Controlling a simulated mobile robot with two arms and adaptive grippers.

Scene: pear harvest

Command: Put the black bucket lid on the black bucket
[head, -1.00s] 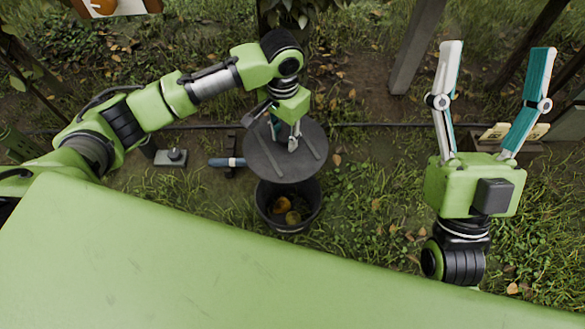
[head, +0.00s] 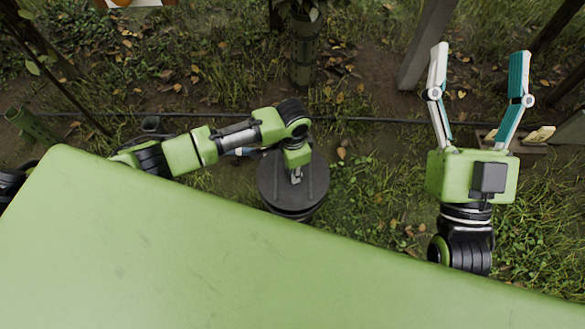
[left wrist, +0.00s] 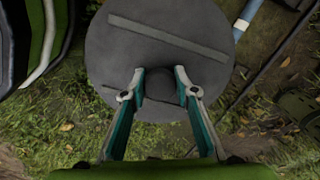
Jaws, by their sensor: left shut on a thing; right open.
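The black bucket lid (head: 316,184) is a dark round disc with raised bars, below the middle of the head view. My left gripper (head: 296,178) is above it. In the left wrist view the gripper (left wrist: 160,74) is shut on the lid's central knob, and the lid (left wrist: 125,50) fills the upper middle. The black bucket (head: 290,214) is almost wholly hidden under the lid; only a strip of its near side shows. The lid looks roughly level over the bucket, but I cannot tell if it touches the rim all round. My right gripper (head: 479,52) is open and empty at the right.
My green body covers the lower part of the head view. A tree trunk in a guard (head: 303,50) and a wooden post (head: 425,45) stand behind. A dark hose (head: 385,121) crosses the grass. A blue-handled thing (left wrist: 246,14) lies beside the lid in the left wrist view.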

